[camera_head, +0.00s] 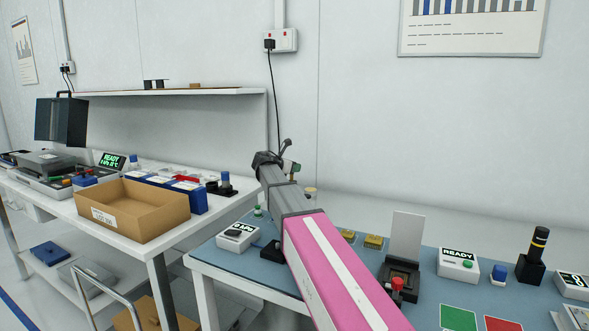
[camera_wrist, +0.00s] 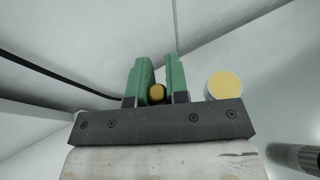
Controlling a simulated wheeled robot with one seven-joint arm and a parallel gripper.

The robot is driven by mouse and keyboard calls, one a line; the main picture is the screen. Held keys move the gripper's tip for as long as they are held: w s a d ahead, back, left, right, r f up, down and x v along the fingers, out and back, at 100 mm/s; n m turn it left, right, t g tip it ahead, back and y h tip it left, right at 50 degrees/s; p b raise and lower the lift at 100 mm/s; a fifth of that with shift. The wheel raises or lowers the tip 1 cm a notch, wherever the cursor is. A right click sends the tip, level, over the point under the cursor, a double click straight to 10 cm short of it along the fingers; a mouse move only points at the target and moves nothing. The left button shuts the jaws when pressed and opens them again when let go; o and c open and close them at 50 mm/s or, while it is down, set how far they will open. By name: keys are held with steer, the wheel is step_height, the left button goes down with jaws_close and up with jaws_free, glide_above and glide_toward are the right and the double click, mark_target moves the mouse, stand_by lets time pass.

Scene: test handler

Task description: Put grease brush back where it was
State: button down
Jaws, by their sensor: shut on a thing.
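In the head view my gripper (camera_head: 294,167) is at the far end of my pink and grey arm, above the back edge of the blue-topped bench (camera_head: 222,262). The brush cannot be made out there. A pale round pot (camera_wrist: 225,87) with a yellowish top stands right of the fingers in the wrist view. The brush's resting place cannot be identified.
The bench holds a READY box (camera_head: 458,264), a black fixture with a raised pale plate (camera_head: 406,236), and a black, yellow-banded tool in a holder (camera_head: 537,245). A cardboard box (camera_head: 132,208) sits on the left table. A cord (camera_head: 273,95) hangs behind my gripper.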

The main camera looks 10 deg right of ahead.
steer(key=c, duration=1.1)
jaws_free()
steer(key=shift+f, duration=0.1)
steer(key=v, duration=1.2)
